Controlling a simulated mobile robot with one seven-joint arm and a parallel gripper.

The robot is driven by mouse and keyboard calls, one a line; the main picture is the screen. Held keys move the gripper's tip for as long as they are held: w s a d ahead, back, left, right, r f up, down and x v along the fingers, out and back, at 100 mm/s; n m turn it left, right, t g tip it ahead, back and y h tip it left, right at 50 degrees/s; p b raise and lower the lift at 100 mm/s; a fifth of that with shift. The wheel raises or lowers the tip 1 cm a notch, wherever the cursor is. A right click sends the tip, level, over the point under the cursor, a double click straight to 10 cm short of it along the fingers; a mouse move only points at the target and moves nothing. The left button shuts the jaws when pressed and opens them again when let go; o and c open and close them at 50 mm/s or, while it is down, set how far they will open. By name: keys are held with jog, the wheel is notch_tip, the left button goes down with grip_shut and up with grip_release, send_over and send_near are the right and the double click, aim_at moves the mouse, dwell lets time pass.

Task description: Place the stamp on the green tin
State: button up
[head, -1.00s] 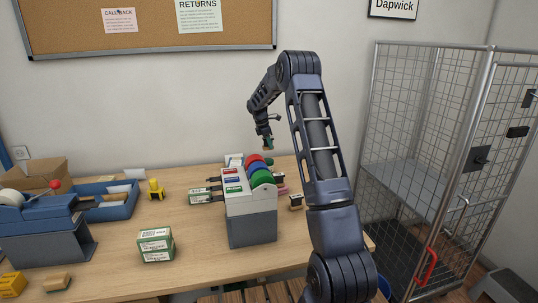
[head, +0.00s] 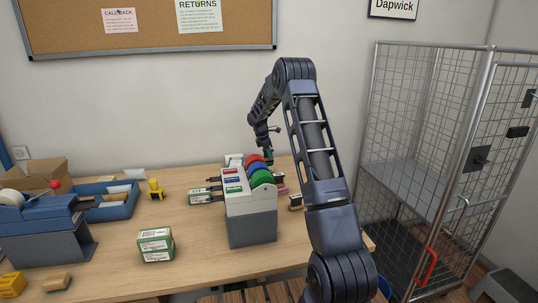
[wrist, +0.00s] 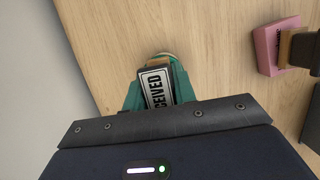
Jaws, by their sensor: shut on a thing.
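My gripper (head: 268,158) hangs over the back of the table, behind the label dispenser in the head view. In the wrist view its teal fingers are shut on a stamp (wrist: 158,88) whose label ends in "CEIVED".
The grey label dispenser (head: 251,222) with red, blue and green rolls stands in front of my gripper. Green and white cartons (head: 156,244) stand at the front. A blue tray (head: 112,203) and a yellow item (head: 155,189) are at left. A wire cage (head: 430,150) stands at right.

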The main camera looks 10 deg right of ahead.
jog(key=o, duration=1)
jog(key=v, duration=1.1)
jog(key=shift+a+r, duration=0.1)
jog(key=shift+r, duration=0.25)
jog(key=s+r+m+t+y, duration=0.1)
jog(key=s+r+m, duration=0.2)
jog(key=s+r, duration=0.45)
jog(key=s+d+r+m, duration=0.1)
jog(key=s+r+m, duration=0.25)
jog(key=s, duration=0.75)
jog(key=s+r+m+t+y, duration=0.1)
jog(key=s+r+m, duration=0.1)
jog(key=s+r, duration=0.6)
jog(key=s+f+m+t, duration=0.1)
jog(key=s+f+m, duration=0.2)
jog(key=s, duration=1.2)
jog(key=s+f+m+t+y, duration=0.1)
jog(key=s+f+m, duration=0.3)
jog(key=s, duration=1.1)
jog(key=shift+s+m+t, duration=0.3)
jog(key=shift+m, duration=0.95)
